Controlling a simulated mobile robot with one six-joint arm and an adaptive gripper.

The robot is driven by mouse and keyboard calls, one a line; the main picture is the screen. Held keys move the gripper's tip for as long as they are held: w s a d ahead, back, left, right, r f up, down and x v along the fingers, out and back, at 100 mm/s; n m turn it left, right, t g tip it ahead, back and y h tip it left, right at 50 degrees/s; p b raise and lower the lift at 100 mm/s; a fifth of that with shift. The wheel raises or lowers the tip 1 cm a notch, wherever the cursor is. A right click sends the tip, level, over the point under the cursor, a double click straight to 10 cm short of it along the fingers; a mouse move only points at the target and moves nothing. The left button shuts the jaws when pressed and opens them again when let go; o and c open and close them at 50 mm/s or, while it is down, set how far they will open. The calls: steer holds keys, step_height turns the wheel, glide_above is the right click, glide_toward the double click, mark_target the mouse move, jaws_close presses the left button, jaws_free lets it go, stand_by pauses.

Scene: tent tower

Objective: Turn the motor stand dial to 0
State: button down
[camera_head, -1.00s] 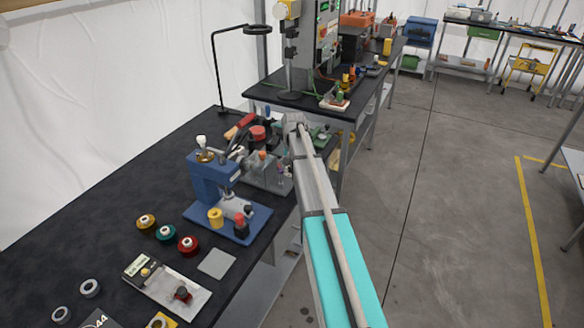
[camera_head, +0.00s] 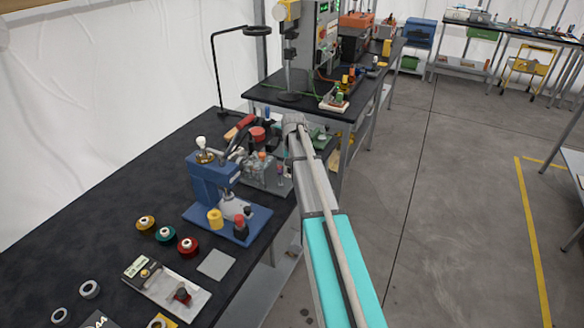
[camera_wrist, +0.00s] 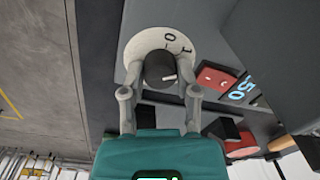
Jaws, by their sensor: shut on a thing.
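In the wrist view, the motor stand dial (camera_wrist: 158,68) is a dark round knob on a pale scale plate (camera_wrist: 148,44). A "0" and a "1" show on the plate, beyond the knob and to its right. The knob's short white mark points right, away from the "0". My gripper (camera_wrist: 160,80) is shut on the knob, one finger on each side. In the head view my arm reaches over the far end of the near bench, and I cannot make out the dial or the gripper there.
The wrist view shows red switches (camera_wrist: 217,80) and a blue lit "50" (camera_wrist: 243,87) right of the dial. In the head view, a blue press (camera_head: 212,185) and several spools stand on the black bench (camera_head: 90,200). A grey control box (camera_head: 327,35) stands behind.

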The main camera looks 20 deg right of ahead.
steer(key=n, duration=1.1)
stand_by(0.3)
steer(key=shift+n, duration=0.3)
steer(key=shift+c, duration=1.7)
jaws_free()
steer(key=shift+r, duration=0.15)
